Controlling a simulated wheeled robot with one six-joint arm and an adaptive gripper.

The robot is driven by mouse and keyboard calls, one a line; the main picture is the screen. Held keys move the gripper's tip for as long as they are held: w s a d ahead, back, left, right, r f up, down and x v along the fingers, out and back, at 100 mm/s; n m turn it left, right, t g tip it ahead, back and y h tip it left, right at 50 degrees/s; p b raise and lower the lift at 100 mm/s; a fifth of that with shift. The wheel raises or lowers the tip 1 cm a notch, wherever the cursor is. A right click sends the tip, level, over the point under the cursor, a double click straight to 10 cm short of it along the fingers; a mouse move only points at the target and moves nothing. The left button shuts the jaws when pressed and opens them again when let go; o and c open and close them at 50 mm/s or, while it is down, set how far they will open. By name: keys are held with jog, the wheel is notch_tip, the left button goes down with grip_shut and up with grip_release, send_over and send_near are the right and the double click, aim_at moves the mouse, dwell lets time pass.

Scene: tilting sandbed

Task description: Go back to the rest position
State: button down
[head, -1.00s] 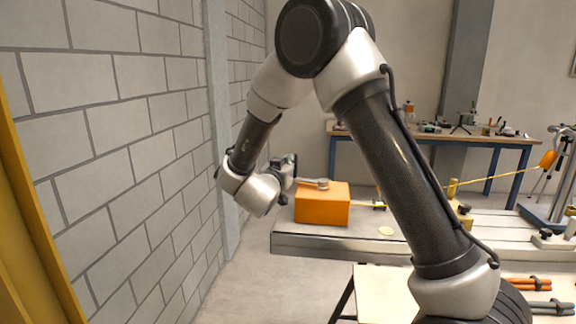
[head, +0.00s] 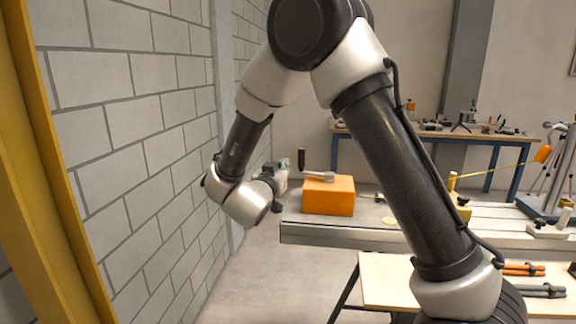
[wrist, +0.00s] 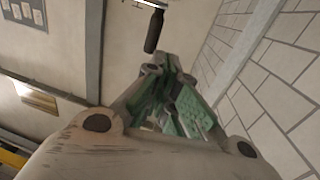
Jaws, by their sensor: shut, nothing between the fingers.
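My gripper (head: 281,180) is at the left end of the bench in the head view, close to the brick wall. In the wrist view its green-padded fingers (wrist: 172,92) are together with nothing between them. A crank with an upright black grip (head: 301,160) and a metal arm (head: 320,176) sits on top of an orange box (head: 328,196). The gripper is left of the crank and appears apart from it. The black grip also shows beyond the fingertips in the wrist view (wrist: 154,31).
The grey block wall (head: 130,120) is close on the left, with a yellow post (head: 45,180) nearer. The long pale bench (head: 350,235) extends right from the box. A low table (head: 390,285) with orange-handled tools stands in front. A workbench (head: 480,138) stands at the back.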

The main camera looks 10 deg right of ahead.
jog(key=s+a+f+n+g+y, duration=0.2)
jog(key=a+f+n+g+y, duration=0.15)
jog(key=a+f+y, duration=0.7)
jog(key=s+a+f+n+g+y, duration=0.1)
jog(key=s+a+n+g+y, duration=0.25)
jog(key=s, duration=0.25)
jog(key=s+d+r+g+h, duration=0.1)
jog(key=s+d+r, duration=0.4)
jog(key=s+d, duration=0.4)
jog(key=s+d+r+g+h, duration=0.1)
jog(key=s+d+r+h, duration=0.1)
jog(key=s+d+r, duration=0.4)
jog(key=s+d+r+g+h, duration=0.1)
jog(key=s+d+r, duration=0.4)
jog(key=s+d, duration=0.7)
jog(key=d+g, duration=0.1)
jog(key=d, duration=0.4)
jog(key=shift+s+r+m, duration=0.15)
jog(key=shift+s+m, duration=0.15)
jog(key=c, duration=2.2)
grip_release()
